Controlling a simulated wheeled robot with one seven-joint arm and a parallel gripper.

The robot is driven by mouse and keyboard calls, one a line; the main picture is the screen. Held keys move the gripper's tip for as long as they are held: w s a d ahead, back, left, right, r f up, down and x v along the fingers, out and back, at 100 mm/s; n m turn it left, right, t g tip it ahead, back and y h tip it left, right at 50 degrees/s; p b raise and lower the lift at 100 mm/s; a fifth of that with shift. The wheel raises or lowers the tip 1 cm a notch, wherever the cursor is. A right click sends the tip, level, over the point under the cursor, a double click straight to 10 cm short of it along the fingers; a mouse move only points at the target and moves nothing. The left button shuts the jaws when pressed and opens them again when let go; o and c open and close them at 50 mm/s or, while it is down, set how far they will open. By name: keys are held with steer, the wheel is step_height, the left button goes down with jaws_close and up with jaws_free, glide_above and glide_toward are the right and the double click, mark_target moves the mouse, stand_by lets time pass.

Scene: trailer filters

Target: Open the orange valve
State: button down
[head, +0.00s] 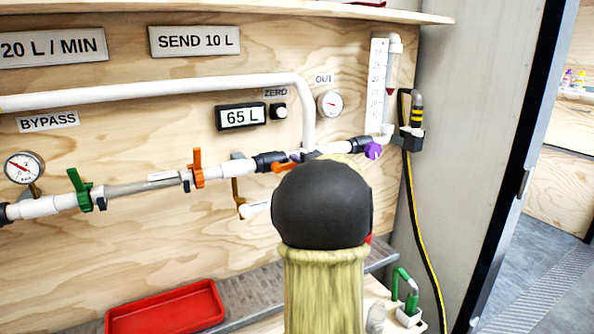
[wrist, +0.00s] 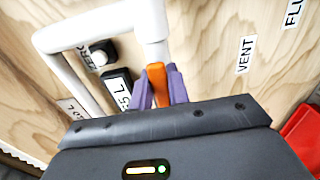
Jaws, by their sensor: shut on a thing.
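My gripper (wrist: 161,88) has its two purple fingers on either side of an orange valve handle (wrist: 157,84) in the wrist view, shut on it. The handle lies just below the white vertical pipe. In the head view an orange handle (head: 285,167) shows at the pipe joint, angled nearly along the pipe. My dark wrist and arm hide the fingers and the pipe behind them there. A second orange handle (head: 197,168) stands upright, crosswise to the pipe, further left and apart from my gripper.
A green handle (head: 80,190) and a pressure gauge (head: 24,168) are at the left. The display (head: 241,116) reads 65 L. A purple knob (head: 374,151) sits right of my wrist. A red tray (head: 167,307) lies below. A black-and-yellow hose (head: 410,190) hangs at the right.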

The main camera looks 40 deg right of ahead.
steer(key=c, duration=1.3)
jaws_free()
steer(key=shift+c, duration=0.2)
steer(key=v, duration=1.7)
steer(key=shift+s, duration=0.2)
steer(key=shift+w, duration=0.1)
